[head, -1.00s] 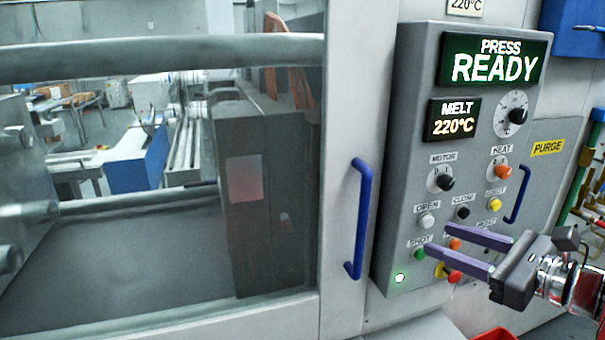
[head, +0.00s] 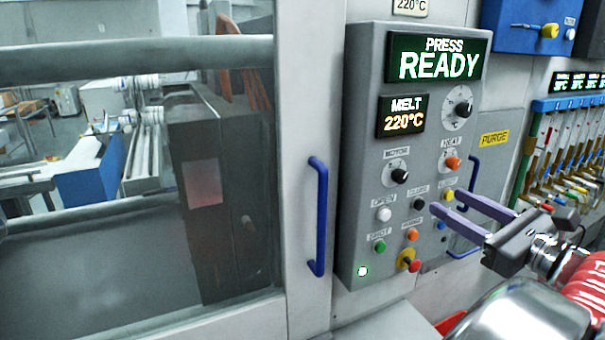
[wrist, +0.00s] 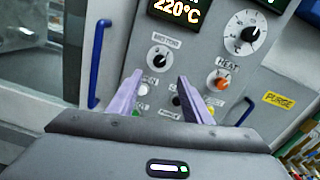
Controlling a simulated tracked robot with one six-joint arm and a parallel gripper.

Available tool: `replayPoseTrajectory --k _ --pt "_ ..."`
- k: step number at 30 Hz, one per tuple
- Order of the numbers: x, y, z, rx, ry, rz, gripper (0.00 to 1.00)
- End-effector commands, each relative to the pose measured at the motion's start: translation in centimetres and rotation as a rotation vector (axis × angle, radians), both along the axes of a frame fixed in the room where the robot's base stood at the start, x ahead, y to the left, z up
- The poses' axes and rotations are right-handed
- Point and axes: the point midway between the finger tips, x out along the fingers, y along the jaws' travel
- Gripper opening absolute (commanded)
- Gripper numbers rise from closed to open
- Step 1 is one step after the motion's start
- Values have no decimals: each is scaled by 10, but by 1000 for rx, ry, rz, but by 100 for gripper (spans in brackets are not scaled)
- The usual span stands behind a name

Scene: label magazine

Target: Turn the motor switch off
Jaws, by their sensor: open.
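The motor switch (head: 399,176) is a black knob on a pale round dial under the MOTOR label, on the grey control panel (head: 352,120). In the head view its knob points to the right. It also shows in the wrist view (wrist: 160,58), above and between my fingertips. My gripper (head: 440,203) is open and empty, with two purple fingers. In the head view it is right of and below the motor switch, in front of the panel's lower buttons. The fingers appear apart from the switch; their exact distance from the panel cannot be told.
The orange heat knob (head: 453,163) is right of the motor switch. White (head: 384,214), black, yellow and green buttons and a red stop button (head: 414,266) sit below. A blue door handle (head: 318,215) stands left of the panel; another (head: 474,185) is at its right.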

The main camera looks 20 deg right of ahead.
Motion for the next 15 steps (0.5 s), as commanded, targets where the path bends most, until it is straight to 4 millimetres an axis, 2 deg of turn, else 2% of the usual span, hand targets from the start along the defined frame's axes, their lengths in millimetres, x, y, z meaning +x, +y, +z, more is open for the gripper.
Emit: replayPoseTrajectory --k 15 --pt "54 4 0 1 1 3 45"
